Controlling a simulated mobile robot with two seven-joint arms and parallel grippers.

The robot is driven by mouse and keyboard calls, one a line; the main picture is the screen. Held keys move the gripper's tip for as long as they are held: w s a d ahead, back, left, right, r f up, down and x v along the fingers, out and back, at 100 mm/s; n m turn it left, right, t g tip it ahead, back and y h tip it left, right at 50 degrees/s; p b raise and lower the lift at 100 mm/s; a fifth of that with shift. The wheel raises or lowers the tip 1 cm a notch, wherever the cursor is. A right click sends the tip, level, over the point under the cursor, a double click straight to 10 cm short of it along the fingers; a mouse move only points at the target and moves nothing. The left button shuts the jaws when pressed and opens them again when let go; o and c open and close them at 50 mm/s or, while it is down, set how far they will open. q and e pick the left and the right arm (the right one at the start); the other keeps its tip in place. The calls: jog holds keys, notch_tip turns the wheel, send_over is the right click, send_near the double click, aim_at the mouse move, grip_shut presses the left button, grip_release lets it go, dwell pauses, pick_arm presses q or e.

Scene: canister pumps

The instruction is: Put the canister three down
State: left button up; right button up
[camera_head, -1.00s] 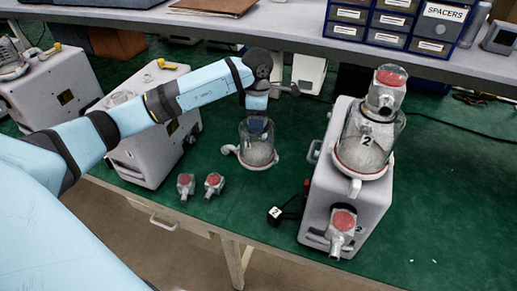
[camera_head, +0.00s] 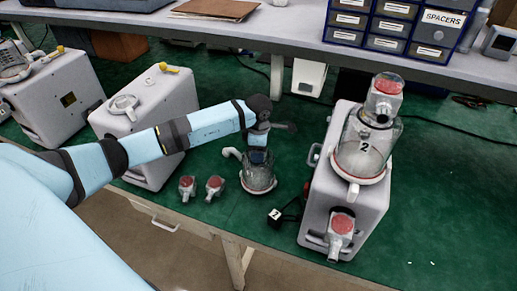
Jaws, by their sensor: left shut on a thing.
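A clear canister with a pale base ring (camera_head: 258,187) is below my left gripper (camera_head: 258,147), near the front of the green mat. My left gripper points down and is shut on the canister at its top; its fingertips are partly hidden. A white elbow spout (camera_head: 232,153) shows at the canister's upper left. No number is readable on it, and I cannot tell whether its base touches the mat. My right gripper is not in view.
A pump with a canister marked 2 (camera_head: 362,160) stands close on the right. A pump without a canister (camera_head: 150,95) stands on the left. Two red-topped fittings (camera_head: 214,186) lie front left of the held canister, and a black part tagged 2 (camera_head: 276,216) lies front right.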

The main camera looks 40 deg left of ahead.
pick_arm(q)
jog(key=shift+f, duration=0.1)
jog(key=o, duration=1.3)
notch_tip(320, 180, up, 12)
jog(key=shift+r+b, duration=0.15)
jog(key=shift+b, duration=0.85)
